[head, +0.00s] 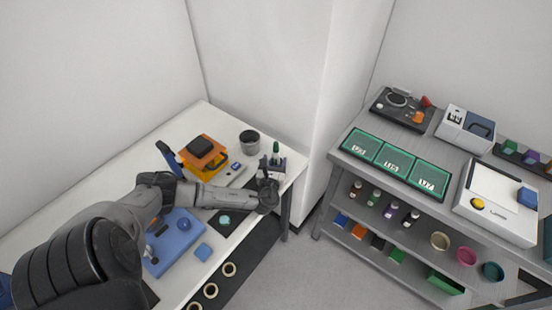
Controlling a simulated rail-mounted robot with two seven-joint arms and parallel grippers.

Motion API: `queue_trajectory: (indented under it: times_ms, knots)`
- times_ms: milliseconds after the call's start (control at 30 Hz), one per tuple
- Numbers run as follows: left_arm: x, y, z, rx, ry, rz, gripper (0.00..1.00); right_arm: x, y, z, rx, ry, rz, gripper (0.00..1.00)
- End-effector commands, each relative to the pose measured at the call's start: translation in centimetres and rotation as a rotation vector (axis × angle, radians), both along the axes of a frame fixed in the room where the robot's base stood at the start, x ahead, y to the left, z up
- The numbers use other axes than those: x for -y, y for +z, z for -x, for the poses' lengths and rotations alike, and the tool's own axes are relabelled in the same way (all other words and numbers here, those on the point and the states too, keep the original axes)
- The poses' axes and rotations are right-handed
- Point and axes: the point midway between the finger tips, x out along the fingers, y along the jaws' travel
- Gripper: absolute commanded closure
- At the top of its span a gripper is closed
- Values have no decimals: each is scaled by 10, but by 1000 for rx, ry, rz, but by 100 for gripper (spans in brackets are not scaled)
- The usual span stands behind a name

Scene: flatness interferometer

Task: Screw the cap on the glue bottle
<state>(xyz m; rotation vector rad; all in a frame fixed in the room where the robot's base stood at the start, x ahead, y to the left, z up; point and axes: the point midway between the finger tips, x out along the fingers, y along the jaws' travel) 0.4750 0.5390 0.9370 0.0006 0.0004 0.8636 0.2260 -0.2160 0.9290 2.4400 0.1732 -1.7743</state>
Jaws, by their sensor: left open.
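My left arm reaches over the white table from the left. Its gripper (268,178) is at the table's right end, beside a small dark stand (279,164) with a slim green-topped item (276,149) upright in it. The gripper is open, with nothing clearly between its small, dark fingers. I cannot tell for sure which thing is the glue bottle. Several small dark bottles, among them one with a green label (374,197), stand on the grey rack's middle shelf. No loose cap can be made out. My right gripper is not in view.
The grey rack at right holds green trays (393,160) and a white machine (497,203). Floor separates table and rack.

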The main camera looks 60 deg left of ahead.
Motion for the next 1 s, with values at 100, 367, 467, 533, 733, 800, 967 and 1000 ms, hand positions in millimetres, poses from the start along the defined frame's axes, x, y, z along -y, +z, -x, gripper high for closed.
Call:
queue_trajectory:
  times_ms: [100,367,467,533,733,800,967,1000]
  knots:
    - [-4,-1,-4,0,1,-1,36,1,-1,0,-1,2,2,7]
    - [-30,-3,-25,0,1,-1,36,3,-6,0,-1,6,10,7]
    - [-36,-3,-30,-1,1,-2,36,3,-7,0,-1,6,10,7]
    - [-38,-3,-32,-1,0,-1,36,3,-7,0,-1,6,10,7]
    - [-40,-3,-33,-1,0,0,36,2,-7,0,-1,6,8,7]
    - [-39,-3,-33,-1,0,0,36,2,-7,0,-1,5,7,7]
    - [-39,-3,-33,-1,0,0,39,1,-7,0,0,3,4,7]
    - [-39,-3,-33,-1,0,0,43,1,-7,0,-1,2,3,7]
